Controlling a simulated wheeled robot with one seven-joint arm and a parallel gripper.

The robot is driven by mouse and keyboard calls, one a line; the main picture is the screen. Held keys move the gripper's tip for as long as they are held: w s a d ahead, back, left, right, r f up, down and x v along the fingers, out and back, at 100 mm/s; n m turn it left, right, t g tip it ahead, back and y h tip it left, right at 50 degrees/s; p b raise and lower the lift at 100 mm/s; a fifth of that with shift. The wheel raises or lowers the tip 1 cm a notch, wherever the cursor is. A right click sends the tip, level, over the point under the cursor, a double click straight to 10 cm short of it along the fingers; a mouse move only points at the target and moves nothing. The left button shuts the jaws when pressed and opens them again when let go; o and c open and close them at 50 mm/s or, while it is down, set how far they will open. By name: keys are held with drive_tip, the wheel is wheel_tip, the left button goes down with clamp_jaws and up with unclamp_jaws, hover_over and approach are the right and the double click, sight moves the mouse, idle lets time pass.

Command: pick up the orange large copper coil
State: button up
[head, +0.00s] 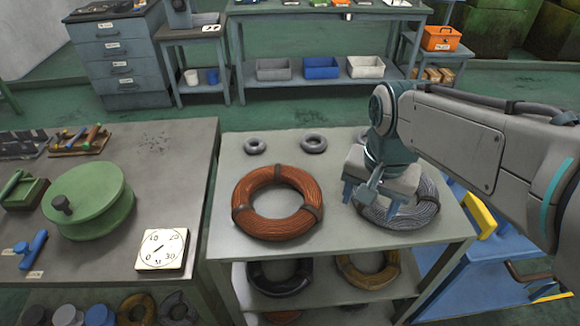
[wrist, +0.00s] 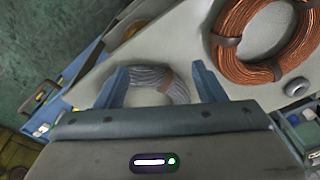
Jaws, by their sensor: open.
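The large copper coil (head: 248,222) is orange-brown wire bound with darker bands. It lies flat on the left front part of a grey shelf-table's top. It also shows at the upper right of the wrist view (wrist: 225,50), partly cut off by the frame edge. My gripper (head: 372,200) is open and empty, to the right of the copper coil, above a large grey wire coil (head: 420,208). In the wrist view, my two blue fingers (wrist: 160,84) stand apart with the grey coil showing between and beyond them. My gripper hides part of the grey coil in the head view.
More coils (head: 368,270) lie on the shelf below. A workbench (head: 130,260) at left holds a green drum (head: 88,200) and a dial (head: 161,250). A blue cart (head: 470,270) stands at right.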

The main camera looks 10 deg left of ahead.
sight(296, 217)
drive_tip(key=w+a+r+m+g+h+p, duration=0.1)
drive_tip(key=a+r+m, duration=0.15)
drive_tip(key=a, duration=0.45)
drive_tip(key=w+a+r+m+g, duration=0.1)
drive_tip(key=w+a+m, duration=0.15)
drive_tip(key=a, duration=0.45)
drive_tip(key=f, duration=0.3)
drive_tip(key=s+f, duration=0.1)
drive_tip(key=f, duration=0.4)
drive_tip(key=shift+s+f, duration=0.25)
drive_tip(key=shift+f, duration=0.05)
drive_tip(key=shift+s+d+f+p, duration=0.1)
drive_tip(key=shift+d+f+p, duration=0.1)
drive_tip(key=shift+f, duration=1.2)
drive_tip(key=shift+s+d+f+p, duration=0.1)
drive_tip(key=shift+d+f+p, duration=0.1)
drive_tip(key=shift+f, duration=1.15)
drive_tip(key=shift+c, duration=0.3)
drive_tip(key=shift+w+r, duration=0.1)
clamp_jaws()
